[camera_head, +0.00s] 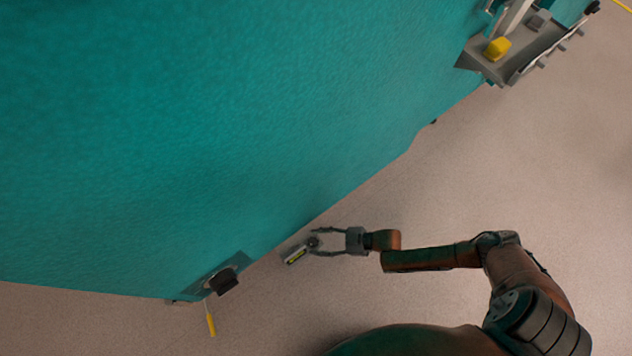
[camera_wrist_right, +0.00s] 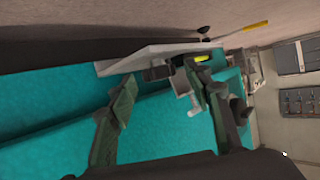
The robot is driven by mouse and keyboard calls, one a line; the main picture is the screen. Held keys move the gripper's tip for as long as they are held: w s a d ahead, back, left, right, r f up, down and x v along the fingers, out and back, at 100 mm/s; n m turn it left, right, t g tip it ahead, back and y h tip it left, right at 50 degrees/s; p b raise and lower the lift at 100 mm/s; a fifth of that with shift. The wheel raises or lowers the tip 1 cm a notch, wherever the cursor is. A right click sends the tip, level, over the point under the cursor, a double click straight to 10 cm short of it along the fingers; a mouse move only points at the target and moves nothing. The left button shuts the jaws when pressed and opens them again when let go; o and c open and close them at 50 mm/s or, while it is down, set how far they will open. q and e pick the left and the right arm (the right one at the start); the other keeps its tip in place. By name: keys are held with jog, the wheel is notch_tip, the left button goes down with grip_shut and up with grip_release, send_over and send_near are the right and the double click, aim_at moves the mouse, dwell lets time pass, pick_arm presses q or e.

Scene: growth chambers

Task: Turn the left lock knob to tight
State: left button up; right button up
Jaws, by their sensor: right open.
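My right gripper (camera_head: 314,241) is open, with its two fingers spread on either side of a small dark knob (camera_head: 312,243). The knob sits on a small grey fitting with a yellow-green label (camera_head: 296,256) at the lower edge of the teal cabinet. In the right wrist view the open fingers (camera_wrist_right: 160,84) show with a dark block (camera_wrist_right: 158,73) and a pale plate (camera_wrist_right: 150,56) beyond them. I cannot tell whether either finger touches the knob. Which knob is the left lock knob is not clear from the pictures. My left gripper is not in view.
A larger black knob (camera_head: 222,281) on a teal bracket stands to the left, with a yellow-handled piece (camera_head: 211,324) below it. A grey tray (camera_head: 522,52) with a yellow block (camera_head: 497,48) sticks out at the upper right. The floor below the cabinet (camera_head: 240,110) is mostly clear.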

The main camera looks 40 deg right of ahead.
jog(key=shift+w+a, duration=0.1)
jog(key=shift+c, duration=0.4)
jog(key=c, duration=1.1)
jog(key=shift+o, duration=0.2)
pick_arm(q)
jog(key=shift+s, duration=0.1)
